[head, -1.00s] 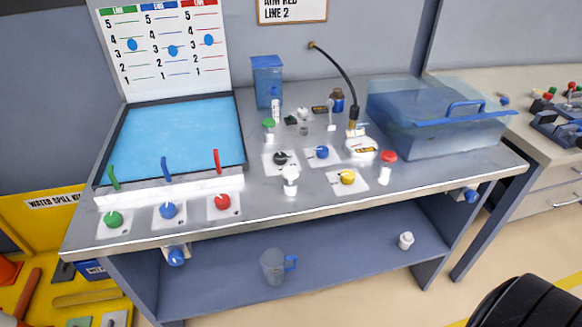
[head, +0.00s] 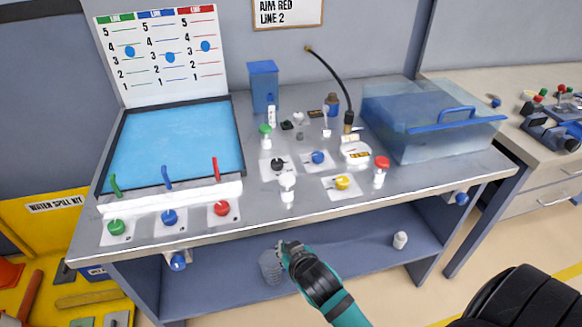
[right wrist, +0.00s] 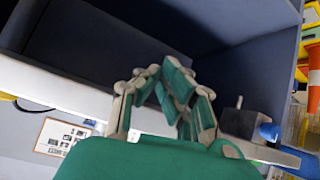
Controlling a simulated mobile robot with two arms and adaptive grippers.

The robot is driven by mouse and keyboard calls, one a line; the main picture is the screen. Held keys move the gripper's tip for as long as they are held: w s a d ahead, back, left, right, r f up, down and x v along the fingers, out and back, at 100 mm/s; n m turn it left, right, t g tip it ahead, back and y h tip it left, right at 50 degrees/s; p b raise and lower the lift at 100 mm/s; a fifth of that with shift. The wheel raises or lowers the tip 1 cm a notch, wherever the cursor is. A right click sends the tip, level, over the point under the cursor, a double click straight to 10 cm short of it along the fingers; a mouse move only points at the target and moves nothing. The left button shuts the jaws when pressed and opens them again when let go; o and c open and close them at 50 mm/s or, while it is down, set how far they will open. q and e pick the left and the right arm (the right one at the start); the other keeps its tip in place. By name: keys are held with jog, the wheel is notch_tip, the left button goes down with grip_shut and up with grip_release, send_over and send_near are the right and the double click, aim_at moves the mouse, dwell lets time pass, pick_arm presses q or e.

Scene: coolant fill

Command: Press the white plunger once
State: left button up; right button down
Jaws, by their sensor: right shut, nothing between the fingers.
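A white plunger with a rounded head (head: 287,183) stands upright near the front edge of the grey bench, left of the yellow knob. My right gripper (head: 284,247) is in front of the bench, below and apart from the plunger, over the lower shelf area. It is shut and empty. Its closed fingers also show in the right wrist view (right wrist: 166,88), with the bench's pale front edge behind them. The plunger cannot be made out in the right wrist view. My left gripper is not in view.
The bench top (head: 250,222) carries a yellow knob (head: 342,183), a black knob (head: 277,164), a blue knob (head: 318,157) and a red-capped white bottle (head: 379,178). A clear jug (head: 270,267) stands on the lower shelf, partly behind my gripper. A blue valve (head: 178,262) juts below the front edge.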

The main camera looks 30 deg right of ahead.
jog(key=d+r+m+t+h, duration=0.1)
jog(key=r+t, duration=0.1)
jog(key=r, duration=0.9)
jog(key=d+r+m+t+h, duration=0.1)
jog(key=d+r+m+t, duration=0.1)
jog(key=r, duration=1)
jog(key=shift+s+d+p, duration=0.2)
jog(key=shift+s+p, duration=0.15)
jog(key=shift+p, duration=0.1)
send_over(291, 182)
jog(key=shift+w+d+f+p, duration=0.15)
jog(key=shift+f+p, duration=0.1)
jog(key=shift+f, duration=0.35)
jog(key=shift+w+f+p, duration=0.1)
jog(key=shift+f+p, duration=0.1)
jog(key=shift+f, duration=0.35)
notch_tip(291, 182, down, 3)
jog(key=shift+s+r, duration=0.1)
jog(key=shift+s, duration=0.05)
jog(key=shift+s+f, duration=0.1)
jog(key=shift+f, duration=0.55)
